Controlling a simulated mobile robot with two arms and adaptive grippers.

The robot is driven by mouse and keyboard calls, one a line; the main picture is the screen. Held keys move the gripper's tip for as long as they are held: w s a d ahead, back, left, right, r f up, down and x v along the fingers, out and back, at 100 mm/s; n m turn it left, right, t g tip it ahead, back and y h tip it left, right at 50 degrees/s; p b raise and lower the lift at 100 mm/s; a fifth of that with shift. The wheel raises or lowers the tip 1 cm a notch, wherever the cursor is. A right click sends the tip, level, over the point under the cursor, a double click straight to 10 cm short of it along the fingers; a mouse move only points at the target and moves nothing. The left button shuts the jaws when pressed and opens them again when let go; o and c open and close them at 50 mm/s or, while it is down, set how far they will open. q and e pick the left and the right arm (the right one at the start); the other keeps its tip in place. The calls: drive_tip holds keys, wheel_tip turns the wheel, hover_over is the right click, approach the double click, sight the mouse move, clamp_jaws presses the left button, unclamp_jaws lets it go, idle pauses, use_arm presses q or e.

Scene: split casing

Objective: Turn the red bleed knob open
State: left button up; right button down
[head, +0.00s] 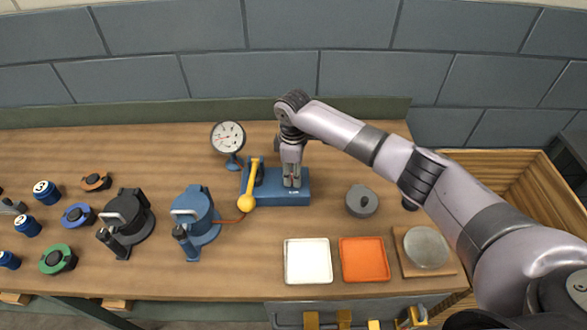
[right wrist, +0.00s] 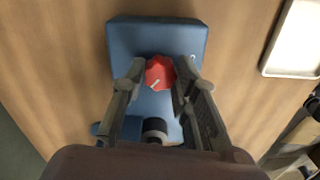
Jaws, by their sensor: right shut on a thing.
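The red bleed knob (right wrist: 160,70) sits on the blue pump base (right wrist: 122,40) in the right wrist view. A short pale mark on it points toward the lower left. My right gripper (right wrist: 158,80) points down at the knob, with one finger on each side, shut on it. In the head view my right gripper (head: 292,183) stands over the blue base (head: 262,197), and its fingers hide the knob. A yellow-handled lever (head: 252,185) with a round end is beside it on the left. My left gripper is not in view.
A pressure gauge (head: 228,138) stands behind the base's left end. Blue (head: 195,213) and black (head: 127,217) casings are to the left. A grey lidded part (head: 361,201), a white tray (head: 308,261) and an orange tray (head: 364,260) lie to the right and front.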

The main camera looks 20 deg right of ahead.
drive_tip(key=n+p, duration=0.1)
drive_tip(key=n, duration=0.4)
drive_tip(key=shift+r+n, duration=0.1)
drive_tip(key=shift+n, duration=0.2)
drive_tip(key=n, duration=0.5)
drive_tip(key=shift+n, duration=0.3)
drive_tip(key=n, duration=0.5)
drive_tip(key=shift+b, duration=0.3)
drive_tip(key=n+b, duration=0.1)
drive_tip(key=n, duration=0.4)
drive_tip(key=shift+n, duration=0.3)
drive_tip(key=c, duration=1.2)
unclamp_jaws()
drive_tip(key=shift+c, duration=0.2)
